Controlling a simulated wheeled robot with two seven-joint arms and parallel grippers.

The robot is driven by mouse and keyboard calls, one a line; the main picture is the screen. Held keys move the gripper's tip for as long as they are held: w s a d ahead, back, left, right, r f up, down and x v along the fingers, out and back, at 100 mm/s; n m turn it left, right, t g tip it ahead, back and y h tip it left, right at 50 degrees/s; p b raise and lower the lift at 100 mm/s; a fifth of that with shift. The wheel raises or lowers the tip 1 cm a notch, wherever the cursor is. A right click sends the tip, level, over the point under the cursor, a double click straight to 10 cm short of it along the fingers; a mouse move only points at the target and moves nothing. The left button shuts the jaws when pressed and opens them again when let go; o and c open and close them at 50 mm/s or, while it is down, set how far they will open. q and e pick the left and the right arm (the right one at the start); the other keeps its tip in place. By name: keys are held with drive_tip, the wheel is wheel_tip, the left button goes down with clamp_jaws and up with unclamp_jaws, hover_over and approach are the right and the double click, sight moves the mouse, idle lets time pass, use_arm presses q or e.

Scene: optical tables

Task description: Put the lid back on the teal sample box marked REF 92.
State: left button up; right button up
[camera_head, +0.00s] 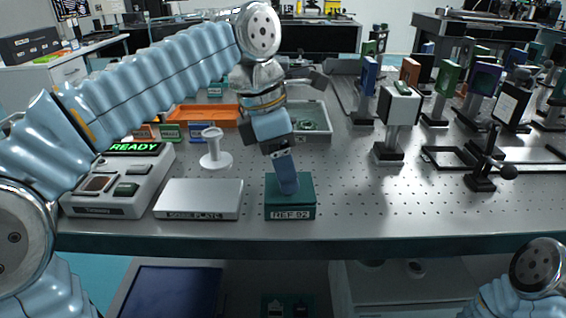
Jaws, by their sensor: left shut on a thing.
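The teal sample box (290,211) marked REF 92 stands near the front edge of the optical table. A teal top, which I take for its lid (307,183), lies over the box and looks about level with it. My left gripper (288,188) points down onto the middle of this top and is shut on the lid. The gripped part is hidden by the fingers, and I cannot tell whether the lid is fully seated. Of my right arm only a part shows at the lower right; its gripper is out of view.
A white spool-shaped stand (214,150), an orange tray (205,116) and a grey tray (318,124) are behind. Bare perforated table (365,200) is free to the right.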

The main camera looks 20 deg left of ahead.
idle(0.6)
use_arm(q)
clamp_jaws()
drive_tip(key=o, duration=1.9)
unclamp_jaws()
drive_tip(key=shift+c, duration=0.2)
drive_tip(key=shift+r+p, duration=0.3)
drive_tip(key=shift+r, duration=0.15)
drive_tip(key=shift+w+d+v, duration=0.1)
drive_tip(key=shift+d+v, duration=0.1)
drive_tip(key=shift+v, duration=0.75)
drive_tip(key=shift+w+d+v, duration=0.1)
drive_tip(key=shift+d+v, duration=0.15)
drive_tip(key=shift+v, duration=0.75)
drive_tip(key=shift+d+v, duration=0.2)
drive_tip(key=shift+v, duration=0.75)
drive_tip(key=shift+r, duration=0.2)
clamp_jaws()
